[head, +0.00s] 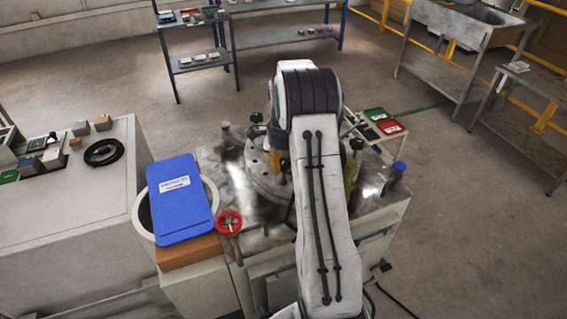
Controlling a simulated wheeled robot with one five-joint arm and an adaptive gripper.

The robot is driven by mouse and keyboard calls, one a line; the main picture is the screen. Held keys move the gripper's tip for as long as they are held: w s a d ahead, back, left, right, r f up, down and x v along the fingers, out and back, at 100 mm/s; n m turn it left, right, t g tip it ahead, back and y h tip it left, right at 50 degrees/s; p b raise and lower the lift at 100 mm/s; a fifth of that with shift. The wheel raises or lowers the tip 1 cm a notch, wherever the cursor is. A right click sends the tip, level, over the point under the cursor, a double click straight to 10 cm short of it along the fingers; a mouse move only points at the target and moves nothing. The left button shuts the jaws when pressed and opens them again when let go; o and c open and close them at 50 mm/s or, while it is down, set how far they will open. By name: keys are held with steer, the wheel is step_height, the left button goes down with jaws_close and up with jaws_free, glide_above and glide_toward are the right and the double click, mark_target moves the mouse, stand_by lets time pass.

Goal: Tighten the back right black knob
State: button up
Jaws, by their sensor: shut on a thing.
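A round metal test fixture (240,182) sits on the metal-topped bench in the middle of the head view. Black knobs stand around it: one at its back left (256,118), one at its left, close to my arm (284,164), and one just right of my arm (356,145). The area at the back right of the fixture is largely covered by my arm, so I cannot tell for certain which knob is the back right one. My gripper is hidden behind my own white arm, and so is whatever it touches.
A blue lid (180,196) and a red handwheel (229,221) are left of the fixture. A blue-capped container (398,168) stands at the bench's right. A white cabinet (60,215) with small items is at the far left. Open floor (460,230) lies to the right.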

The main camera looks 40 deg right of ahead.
steer(key=o, duration=1.2)
step_height(320, 180, up, 12)
steer(key=shift+f, duration=0.1)
stand_by(0.5)
